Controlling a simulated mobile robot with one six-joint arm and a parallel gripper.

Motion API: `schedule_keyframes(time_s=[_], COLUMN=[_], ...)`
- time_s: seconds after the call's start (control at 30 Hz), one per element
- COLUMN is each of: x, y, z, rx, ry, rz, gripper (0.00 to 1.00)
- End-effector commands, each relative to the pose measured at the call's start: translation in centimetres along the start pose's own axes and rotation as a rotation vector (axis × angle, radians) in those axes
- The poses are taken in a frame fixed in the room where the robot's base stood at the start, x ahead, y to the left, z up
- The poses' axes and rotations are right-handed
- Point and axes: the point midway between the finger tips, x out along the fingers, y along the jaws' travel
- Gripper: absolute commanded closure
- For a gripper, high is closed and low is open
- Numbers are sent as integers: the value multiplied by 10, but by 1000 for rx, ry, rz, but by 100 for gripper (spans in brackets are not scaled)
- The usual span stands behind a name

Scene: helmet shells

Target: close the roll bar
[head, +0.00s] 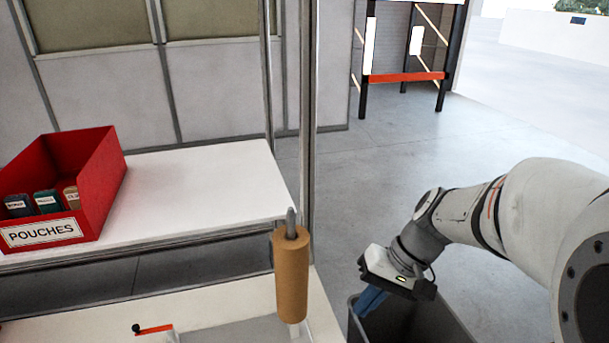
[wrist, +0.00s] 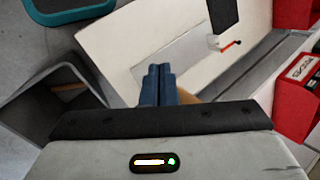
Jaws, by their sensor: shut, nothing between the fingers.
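A brown roll (head: 290,280) stands upright on a grey rod at the near edge of the white worktop in the head view. An orange-red bar (head: 155,329) with a black knob lies low at the bottom left; it also shows in the wrist view (wrist: 231,44). I cannot tell for sure which part is the roll bar. My gripper (head: 370,301) is right of the roll, apart from it, pointing down over a dark bin. Its blue fingers (wrist: 157,70) are together and empty. In the wrist view a brown piece (wrist: 187,96) shows partly behind them.
The dark grey bin (head: 440,322) stands below my gripper. A red box (head: 100,188) labelled POUCHES sits on a white shelf (head: 215,185) at left. A metal post (head: 307,120) rises behind the roll. Open floor lies beyond, with a rack (head: 405,78) at the back.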

Motion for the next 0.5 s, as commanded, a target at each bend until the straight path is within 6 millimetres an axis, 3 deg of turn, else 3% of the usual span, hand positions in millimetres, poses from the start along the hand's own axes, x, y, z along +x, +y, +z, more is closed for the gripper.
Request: schedule_keyframes(time_s=[0.23,0.4,0.5], x=[-11,-32,-42], y=[-29,-21,-10], z=[-78,-140,-167], rx=[46,52,51], ry=[-23,114,207], rz=[-540,-855,-976], gripper=[100,100,100])
